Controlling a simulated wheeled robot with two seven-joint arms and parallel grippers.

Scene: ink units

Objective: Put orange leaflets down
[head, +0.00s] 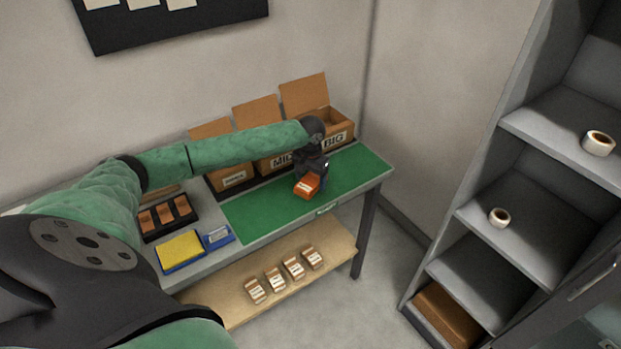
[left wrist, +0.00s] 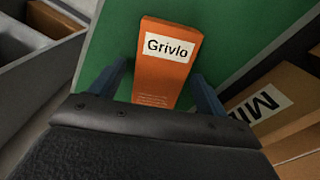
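The orange leaflets are a pack with a white "Grivlo" label. The pack (head: 307,186) is at the green mat (head: 262,215), below my left gripper (head: 316,172). In the left wrist view the orange pack (left wrist: 168,60) lies between the two blue fingers of my left gripper (left wrist: 160,70). A strip of green shows between the left finger and the pack, and the right finger is very close to it. The gripper looks open around the pack. Its near end is hidden by the gripper body. My right gripper is not in view.
Several open cardboard boxes (head: 233,177) stand along the back of the table. A dark tray with brown packs (head: 168,216) and a yellow pad (head: 181,250) are at left. Several packs (head: 275,279) lie on the lower shelf (head: 229,305). Grey shelving (head: 515,235) stands at right.

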